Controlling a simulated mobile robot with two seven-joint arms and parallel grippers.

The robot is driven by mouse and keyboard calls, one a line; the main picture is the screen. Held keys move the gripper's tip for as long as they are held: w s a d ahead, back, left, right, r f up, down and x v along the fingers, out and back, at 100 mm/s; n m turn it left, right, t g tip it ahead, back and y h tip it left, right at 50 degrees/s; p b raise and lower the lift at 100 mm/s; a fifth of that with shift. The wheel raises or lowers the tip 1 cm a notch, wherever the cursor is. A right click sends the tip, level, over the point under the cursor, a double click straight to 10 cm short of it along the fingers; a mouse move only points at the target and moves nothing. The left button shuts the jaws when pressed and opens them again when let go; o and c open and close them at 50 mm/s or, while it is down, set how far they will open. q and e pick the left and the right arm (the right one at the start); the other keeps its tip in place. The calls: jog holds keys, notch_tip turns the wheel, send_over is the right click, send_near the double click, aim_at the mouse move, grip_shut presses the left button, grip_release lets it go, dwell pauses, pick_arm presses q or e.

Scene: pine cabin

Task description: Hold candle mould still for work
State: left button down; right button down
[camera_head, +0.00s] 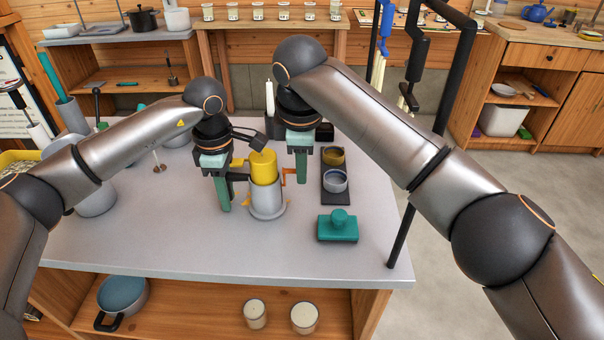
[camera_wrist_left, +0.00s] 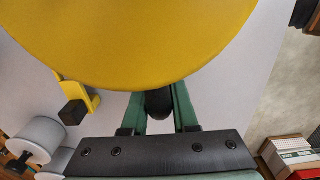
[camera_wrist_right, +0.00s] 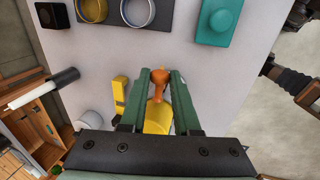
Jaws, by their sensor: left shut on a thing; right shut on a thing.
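A yellow round piece (camera_head: 264,170) sits upright over a grey cylinder (camera_head: 267,203) near the middle of the table; together they look like the candle mould. The yellow top fills the upper left wrist view (camera_wrist_left: 135,35). My left gripper (camera_head: 225,193) is shut on a black handle (camera_wrist_left: 158,103) at the left side of the yellow piece. My right gripper (camera_head: 302,172) is shut on an orange handle (camera_wrist_right: 158,84) at the right side. The exact join between handles and mould is partly hidden by the fingers.
A dark tray (camera_head: 336,199) with two small bowls lies right of my right gripper. A teal block with a knob (camera_head: 338,226) lies in front of it. A white candle (camera_head: 270,99) stands behind. The front of the grey table (camera_head: 180,245) is clear.

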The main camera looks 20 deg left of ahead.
jog(key=c, duration=0.6)
grip_release()
jog(key=v, duration=1.2)
pick_arm(q)
jog(key=c, duration=0.6)
grip_release()
jog(key=shift+r, duration=0.1)
